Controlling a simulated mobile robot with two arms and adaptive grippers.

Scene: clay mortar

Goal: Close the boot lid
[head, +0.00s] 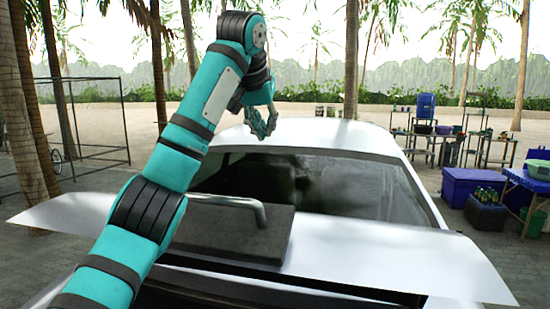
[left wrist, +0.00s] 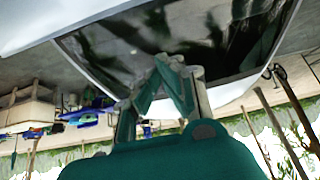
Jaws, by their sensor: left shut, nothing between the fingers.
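The white boot lid (head: 450,262) spans the lower part of the head view as a wide, flat panel, with a dark gap under its near edge. It appears raised; how far is hard to tell. A dark grey block with a bent metal handle (head: 240,235) sits on it, left of centre. My left arm crosses over the lid from the lower left. My left gripper (head: 262,122) is shut and empty, above and beyond the lid near the car's rear window; it also shows in the left wrist view (left wrist: 178,68). My right gripper is not in view.
The car's dark rear window (head: 320,182) and white roof (head: 330,132) lie beyond the lid. Blue coolers (head: 472,186) and a blue table stand at right on the paving. Palm trunks and a metal frame stand at left. The air above the lid's right side is clear.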

